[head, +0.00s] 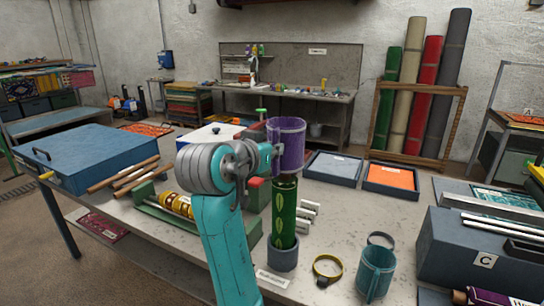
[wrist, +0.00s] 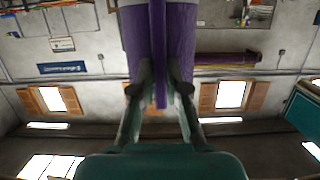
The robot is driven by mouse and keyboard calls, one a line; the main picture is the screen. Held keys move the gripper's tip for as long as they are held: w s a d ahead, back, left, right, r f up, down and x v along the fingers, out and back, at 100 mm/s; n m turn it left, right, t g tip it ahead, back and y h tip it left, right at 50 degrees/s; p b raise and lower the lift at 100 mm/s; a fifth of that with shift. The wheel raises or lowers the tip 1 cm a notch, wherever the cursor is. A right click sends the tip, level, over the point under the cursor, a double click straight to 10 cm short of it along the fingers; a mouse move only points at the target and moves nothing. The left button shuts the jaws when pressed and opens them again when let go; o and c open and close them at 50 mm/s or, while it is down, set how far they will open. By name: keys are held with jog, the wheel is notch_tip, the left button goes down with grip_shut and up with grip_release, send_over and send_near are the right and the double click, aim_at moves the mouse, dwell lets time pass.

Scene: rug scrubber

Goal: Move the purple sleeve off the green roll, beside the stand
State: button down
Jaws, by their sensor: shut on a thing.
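The purple sleeve (head: 287,150) is upright, directly above the green roll (head: 284,215) in the head view. My gripper (head: 272,158) is shut on the sleeve's wall from the left; the gripper (wrist: 160,92) also grips the purple sleeve (wrist: 182,35) in the wrist view. The green roll stands upright with its foot in a short grey stand (head: 283,255) on the workbench. The sleeve's lower edge is about level with the roll's top; I cannot tell whether the roll's tip is still inside.
Two shallow trays, grey (head: 333,168) and orange-filled (head: 391,179), sit behind. A grey box marked C (head: 485,245) bounds the right.

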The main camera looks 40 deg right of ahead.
aim_at(274, 135)
jog(key=shift+r, duration=1.6)
